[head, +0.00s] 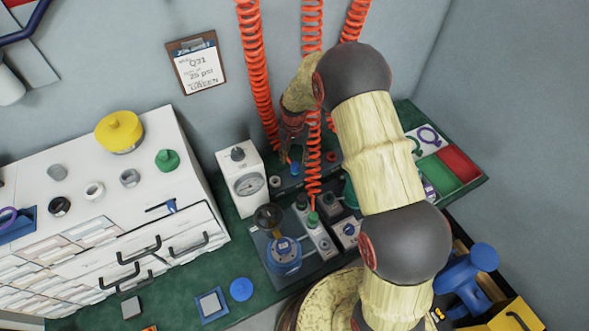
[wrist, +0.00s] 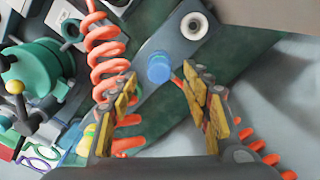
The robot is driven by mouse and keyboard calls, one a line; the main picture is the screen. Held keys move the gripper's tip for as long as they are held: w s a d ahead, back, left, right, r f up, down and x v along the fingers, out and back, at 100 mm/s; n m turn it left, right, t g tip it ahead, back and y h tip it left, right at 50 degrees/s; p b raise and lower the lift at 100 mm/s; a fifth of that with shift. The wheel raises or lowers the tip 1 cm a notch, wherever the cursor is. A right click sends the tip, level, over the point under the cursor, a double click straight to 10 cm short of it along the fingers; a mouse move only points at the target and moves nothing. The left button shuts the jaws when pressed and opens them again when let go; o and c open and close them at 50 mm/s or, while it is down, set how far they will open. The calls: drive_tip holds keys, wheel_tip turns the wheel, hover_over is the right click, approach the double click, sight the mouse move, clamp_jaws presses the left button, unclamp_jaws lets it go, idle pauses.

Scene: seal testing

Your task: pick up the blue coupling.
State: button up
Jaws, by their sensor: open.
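The blue coupling (wrist: 159,68) is a short blue cylinder on a grey rail (wrist: 178,40) in the wrist view. It lies between and beyond the fingertips of my gripper (wrist: 160,86), which is open and empty. In the head view the coupling (head: 295,168) shows as a small blue spot on the dark rail against the wall, just below my gripper (head: 291,150). My arm partly covers that area. I cannot tell the exact gap between fingers and coupling.
Orange coiled hoses hang close by; one coil (wrist: 105,48) runs beside the left finger. A white-ringed port (wrist: 194,25) sits on the rail near the coupling. A white gauge box (head: 242,178) stands to the left. Several fittings crowd the green bench (head: 190,275).

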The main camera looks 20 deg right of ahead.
sight(295, 164)
drive_tip(key=f+b, duration=0.1)
drive_tip(key=f, duration=0.1)
drive_tip(key=f+b, duration=0.1)
drive_tip(key=f, duration=0.2)
drive_tip(key=shift+w+d+f, duration=0.15)
drive_tip(key=shift+w, duration=0.05)
drive_tip(key=c, duration=0.3)
clamp_jaws()
